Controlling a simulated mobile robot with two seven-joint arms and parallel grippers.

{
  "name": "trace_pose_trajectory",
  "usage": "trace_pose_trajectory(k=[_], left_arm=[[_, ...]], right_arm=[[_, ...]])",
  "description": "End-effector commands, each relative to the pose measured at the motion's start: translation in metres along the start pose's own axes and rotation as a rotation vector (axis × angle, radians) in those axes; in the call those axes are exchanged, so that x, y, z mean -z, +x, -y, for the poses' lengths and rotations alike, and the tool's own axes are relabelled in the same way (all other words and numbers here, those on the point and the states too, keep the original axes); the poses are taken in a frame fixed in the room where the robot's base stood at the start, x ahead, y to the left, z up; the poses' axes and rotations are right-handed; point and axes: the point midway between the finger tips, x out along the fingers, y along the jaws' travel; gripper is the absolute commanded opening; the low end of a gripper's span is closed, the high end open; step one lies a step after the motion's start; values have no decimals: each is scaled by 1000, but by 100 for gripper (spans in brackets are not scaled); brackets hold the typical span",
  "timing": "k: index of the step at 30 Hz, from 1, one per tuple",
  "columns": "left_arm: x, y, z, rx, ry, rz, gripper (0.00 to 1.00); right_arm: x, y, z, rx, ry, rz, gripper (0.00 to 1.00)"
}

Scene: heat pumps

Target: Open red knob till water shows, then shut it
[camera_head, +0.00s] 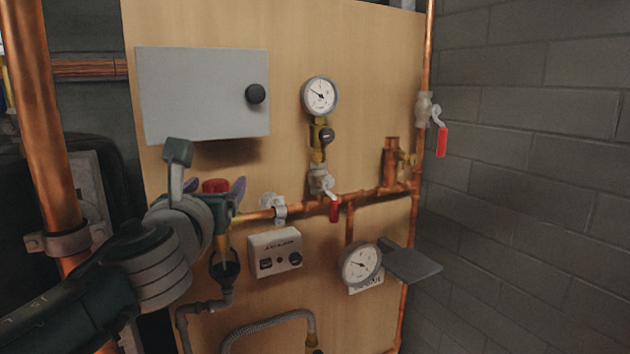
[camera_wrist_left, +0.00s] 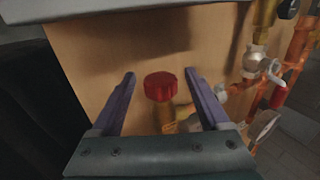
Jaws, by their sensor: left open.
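The red knob (camera_head: 215,186) sits on a brass valve at the left end of the copper pipe, partly hidden behind my left wrist in the head view. In the left wrist view the red knob (camera_wrist_left: 161,86) stands between the two purple fingers, apart from both. My left gripper (camera_head: 217,190) is open around the knob's sides; its fingers also show in the left wrist view (camera_wrist_left: 160,88). Below the valve is a dark funnel (camera_head: 225,267) on a grey drain pipe. No water shows at the funnel. My right gripper is not in view.
A grey box (camera_head: 203,95) with a black knob overhangs the valve. A pressure gauge (camera_head: 320,96), a red-handled valve (camera_head: 335,208), a white control box (camera_head: 274,252) and a lower gauge (camera_head: 361,264) are to the right. A thick copper pipe (camera_head: 38,130) stands at left.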

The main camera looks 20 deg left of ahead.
Motion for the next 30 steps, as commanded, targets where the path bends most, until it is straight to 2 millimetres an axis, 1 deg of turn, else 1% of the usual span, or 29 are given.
trace_pose_trajectory(k=[3, 10, 30], left_arm=[[0, 4, 0, 1, 0, 0, 79], [0, 4, 0, 1, 0, 0, 79], [0, 4, 0, 0, 0, 0, 4]], right_arm=[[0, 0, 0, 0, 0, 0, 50], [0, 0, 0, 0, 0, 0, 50], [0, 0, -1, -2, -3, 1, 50]])
